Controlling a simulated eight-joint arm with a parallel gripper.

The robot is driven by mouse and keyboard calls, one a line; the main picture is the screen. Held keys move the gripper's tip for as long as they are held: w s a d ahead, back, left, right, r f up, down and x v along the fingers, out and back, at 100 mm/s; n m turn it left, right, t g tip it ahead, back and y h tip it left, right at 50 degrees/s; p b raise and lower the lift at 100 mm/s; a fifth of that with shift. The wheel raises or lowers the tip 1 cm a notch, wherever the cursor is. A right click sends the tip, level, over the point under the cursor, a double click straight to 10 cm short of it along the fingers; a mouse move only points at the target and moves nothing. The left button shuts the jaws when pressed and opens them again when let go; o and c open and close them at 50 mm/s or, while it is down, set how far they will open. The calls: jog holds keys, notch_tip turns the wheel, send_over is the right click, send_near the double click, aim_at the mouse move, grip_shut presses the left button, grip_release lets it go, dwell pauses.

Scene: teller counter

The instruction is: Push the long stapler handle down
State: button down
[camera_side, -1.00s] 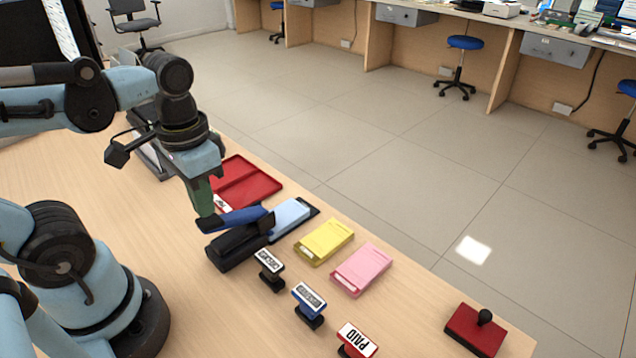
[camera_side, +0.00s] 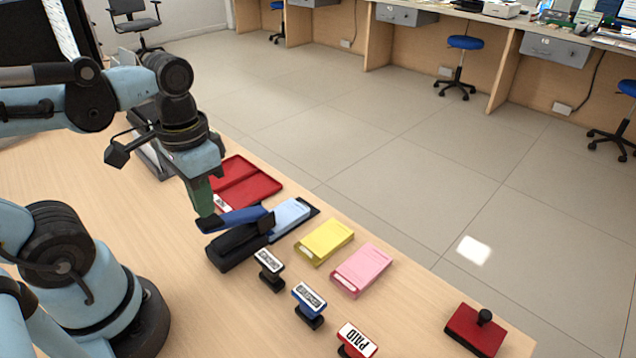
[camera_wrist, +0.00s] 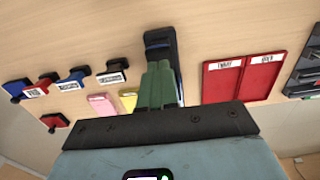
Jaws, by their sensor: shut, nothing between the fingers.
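The long stapler is a black body (camera_side: 235,249) with a blue handle (camera_side: 238,217), standing on the wooden counter in the side view. A light blue pad of slips (camera_side: 291,215) lies at its far end. My gripper (camera_side: 207,219) is shut and empty, its green fingers pointing down at the left end of the blue handle; they look to be touching it or very close. In the wrist view my green fingers (camera_wrist: 157,88) cover much of the stapler, whose dark end (camera_wrist: 160,38) shows beyond them.
A red tray (camera_side: 263,190) lies behind the stapler. Yellow (camera_side: 325,241) and pink (camera_side: 361,269) pads lie to its right. Several stamps, including a blue one (camera_side: 309,304) and a red PAID one (camera_side: 357,341), stand in front. A red ink pad (camera_side: 470,330) sits near the counter's right edge.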

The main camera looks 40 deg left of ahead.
aim_at(209, 220)
jog(key=shift+f, duration=0.1)
jog(key=shift+f, duration=2.05)
jog(key=shift+r, duration=4)
